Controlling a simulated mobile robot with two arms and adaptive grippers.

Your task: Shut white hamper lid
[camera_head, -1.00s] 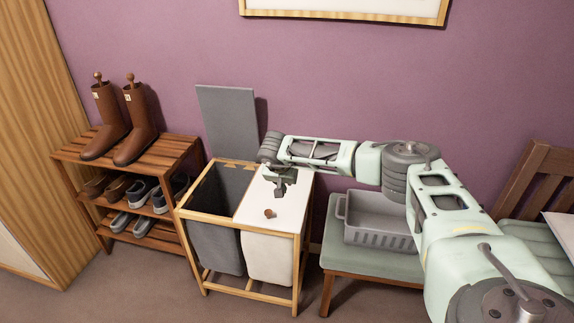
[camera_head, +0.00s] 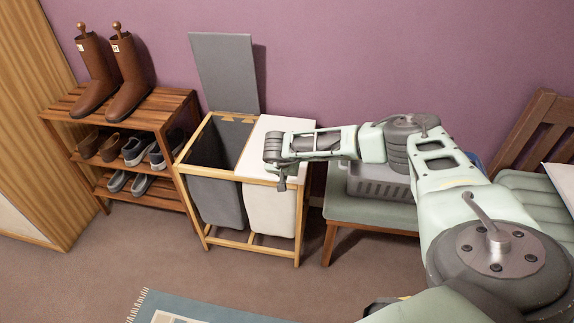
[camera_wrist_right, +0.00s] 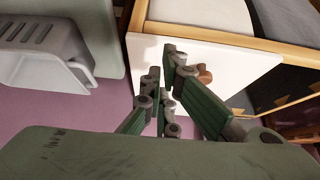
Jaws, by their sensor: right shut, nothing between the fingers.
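The white hamper lid (camera_head: 273,128) lies flat over the right compartment of the wooden-framed hamper (camera_head: 247,240), above the white bag (camera_head: 270,208). The white lid also shows in the right wrist view (camera_wrist_right: 240,73), with its small round wooden knob (camera_wrist_right: 205,73). My right gripper (camera_head: 281,184) is at the front edge of the hamper, partly hidden by its own wrist. In the right wrist view its fingers (camera_wrist_right: 165,85) are shut and empty, beside the knob in the picture; I cannot tell whether they touch the lid. My left gripper is not in view.
The grey lid (camera_head: 226,70) stands upright against the wall, and the grey compartment is open. A shoe rack (camera_head: 120,110) stands left. A bench (camera_head: 370,215) with a grey basket (camera_head: 378,185) stands right. A rug (camera_head: 190,312) lies in front; floor between is clear.

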